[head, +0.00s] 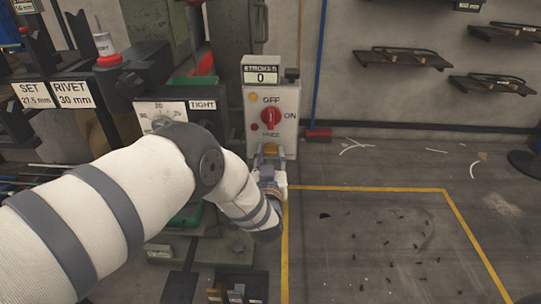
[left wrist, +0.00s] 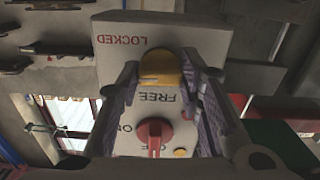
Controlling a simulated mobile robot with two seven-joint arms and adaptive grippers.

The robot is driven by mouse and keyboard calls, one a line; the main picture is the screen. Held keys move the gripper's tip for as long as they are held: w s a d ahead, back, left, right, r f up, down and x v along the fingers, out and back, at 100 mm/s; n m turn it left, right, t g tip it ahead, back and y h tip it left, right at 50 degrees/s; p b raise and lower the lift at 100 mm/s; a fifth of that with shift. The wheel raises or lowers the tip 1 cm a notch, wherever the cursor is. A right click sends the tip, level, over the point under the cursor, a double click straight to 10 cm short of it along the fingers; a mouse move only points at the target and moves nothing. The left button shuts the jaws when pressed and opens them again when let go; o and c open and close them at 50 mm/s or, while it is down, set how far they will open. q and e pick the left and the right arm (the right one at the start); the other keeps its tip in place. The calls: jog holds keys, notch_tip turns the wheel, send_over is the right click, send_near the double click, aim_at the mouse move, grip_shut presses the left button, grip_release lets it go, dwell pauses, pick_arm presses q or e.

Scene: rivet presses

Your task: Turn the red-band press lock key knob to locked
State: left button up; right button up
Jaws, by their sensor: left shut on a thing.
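The yellow lock key knob (head: 270,149) is low on the front of the grey control box (head: 287,103), below the word FREE. My left gripper (head: 269,165) reaches it from below and in front, and partly hides it. In the left wrist view, the picture is upside down and the yellow knob (left wrist: 161,72) sits between the two fingers, which are shut on it. Which mark the knob points to is unclear. My right gripper is not in view.
A red switch (head: 270,117) marked OFF and ON is just above the knob. A counter (head: 262,75) reading 0 tops the box. A dial panel marked TIGHT (head: 203,105) stands to the left. The floor inside the yellow line (head: 365,188) has only small debris.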

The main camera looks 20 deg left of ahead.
pick_arm(q)
jog(key=shift+m, duration=0.5)
jog(key=o, duration=1.2)
jog(key=shift+c, duration=0.2)
jog(key=v, duration=1.2)
